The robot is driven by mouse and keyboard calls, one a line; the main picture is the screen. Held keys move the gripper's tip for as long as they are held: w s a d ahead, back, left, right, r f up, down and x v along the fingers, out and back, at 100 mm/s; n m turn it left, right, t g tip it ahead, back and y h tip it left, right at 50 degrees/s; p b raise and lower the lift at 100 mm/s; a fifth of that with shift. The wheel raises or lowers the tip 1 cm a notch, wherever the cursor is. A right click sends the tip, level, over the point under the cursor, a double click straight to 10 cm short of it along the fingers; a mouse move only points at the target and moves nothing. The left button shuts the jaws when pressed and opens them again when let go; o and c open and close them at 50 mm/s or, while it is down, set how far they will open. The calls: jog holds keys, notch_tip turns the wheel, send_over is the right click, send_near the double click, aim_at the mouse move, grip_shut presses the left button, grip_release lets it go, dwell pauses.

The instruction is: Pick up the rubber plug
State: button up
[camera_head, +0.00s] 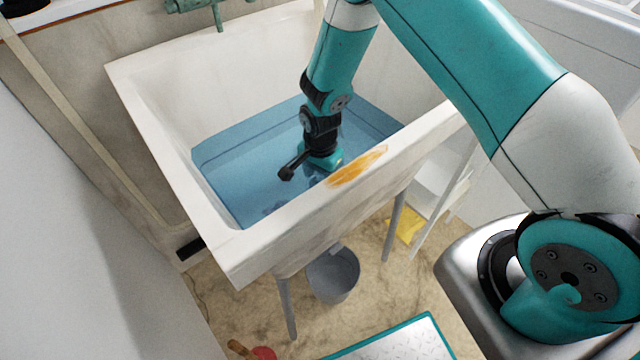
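A white utility sink (180,140) on legs holds blue water (232,172). My teal and white arm reaches down into it. My gripper (300,172) is low in the basin at the water, close to the front wall. One black finger part points to the left; the rest is hidden behind the gripper body and the sink's front rim. I cannot tell whether it is open or shut, or whether it holds anything. I cannot make out the rubber plug clearly; a small dark patch (272,208) shows under the water near the front wall.
An orange stain or cloth (358,166) lies on the sink's front rim, near my gripper. A green tap (216,8) is above the back wall. A grey bucket (333,275) stands on the floor below. A red-ended object with a wooden handle (240,349) lies at the bottom.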

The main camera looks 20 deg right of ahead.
aim_at(321, 176)
jog(key=shift+f, duration=0.65)
grip_shut()
jog(key=shift+r, duration=0.1)
notch_tip(321, 176, up, 20)
jog(key=p, duration=0.1)
jog(key=shift+p, duration=0.3)
